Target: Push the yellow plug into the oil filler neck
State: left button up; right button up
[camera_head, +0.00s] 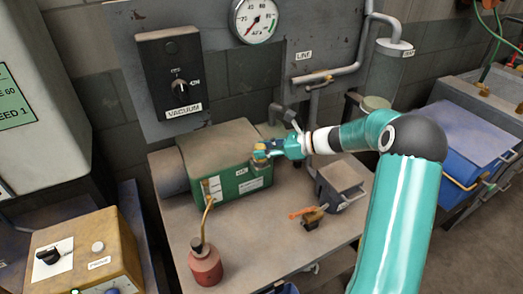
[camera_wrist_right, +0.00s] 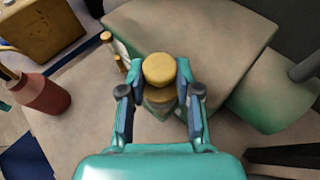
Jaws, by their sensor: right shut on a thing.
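My right gripper (camera_head: 264,150) is at the right front edge of the green pump housing (camera_head: 222,142). Its fingers (camera_wrist_right: 160,88) are shut on the yellow plug (camera_wrist_right: 158,69), whose round top shows between them in the wrist view.
A red oil can (camera_head: 206,265) with a thin spout stands at the table's front left. A valve with an orange handle (camera_head: 309,214) and a small grey box (camera_head: 341,186) are right of the pump. The table (camera_head: 255,245) is bare between can and valve.

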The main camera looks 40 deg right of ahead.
jog(key=shift+f, duration=0.25)
jog(key=o, duration=1.1)
jog(key=v, duration=1.2)
jog(key=shift+f, duration=0.1)
